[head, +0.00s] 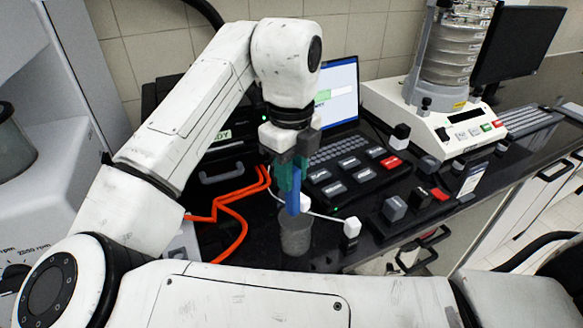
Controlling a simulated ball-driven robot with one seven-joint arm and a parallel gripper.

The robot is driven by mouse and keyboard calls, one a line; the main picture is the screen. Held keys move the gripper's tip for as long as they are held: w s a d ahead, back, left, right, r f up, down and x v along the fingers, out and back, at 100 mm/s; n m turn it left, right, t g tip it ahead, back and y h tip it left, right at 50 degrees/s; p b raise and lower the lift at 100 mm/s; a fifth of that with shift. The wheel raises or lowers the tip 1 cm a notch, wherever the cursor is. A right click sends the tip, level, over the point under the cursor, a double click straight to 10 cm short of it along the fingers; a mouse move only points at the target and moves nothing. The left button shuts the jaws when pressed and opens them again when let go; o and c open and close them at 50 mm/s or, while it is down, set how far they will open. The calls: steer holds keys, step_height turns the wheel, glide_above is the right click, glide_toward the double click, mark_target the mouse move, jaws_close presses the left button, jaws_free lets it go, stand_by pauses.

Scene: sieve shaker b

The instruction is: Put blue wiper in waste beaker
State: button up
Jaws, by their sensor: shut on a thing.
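My gripper (289,172) points down near the middle of the head view, with its teal fingers closed on the blue wiper (293,199). The wiper hangs below the fingers, with its upper part hidden between them. A clear greyish beaker (296,238), which looks like the waste beaker, stands on the dark bench just below the wiper. In this view the wiper's lower end overlaps the beaker's top. I cannot tell whether it is above the rim or inside.
Orange cables (232,218) lie left of the beaker. A black button panel (352,175) and a laptop (338,95) stand behind. A sieve shaker (440,110) is at the back right. Small dark blocks (394,208) and a white-topped piece (351,227) crowd the right.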

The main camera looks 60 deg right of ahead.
steer(key=shift+f+b, duration=0.35)
steer(key=shift+f, duration=0.3)
steer(key=o, duration=0.9)
steer(key=shift+o, duration=0.2)
steer(key=shift+r, duration=0.1)
step_height(320, 180, up, 13)
steer(key=shift+a, duration=0.1)
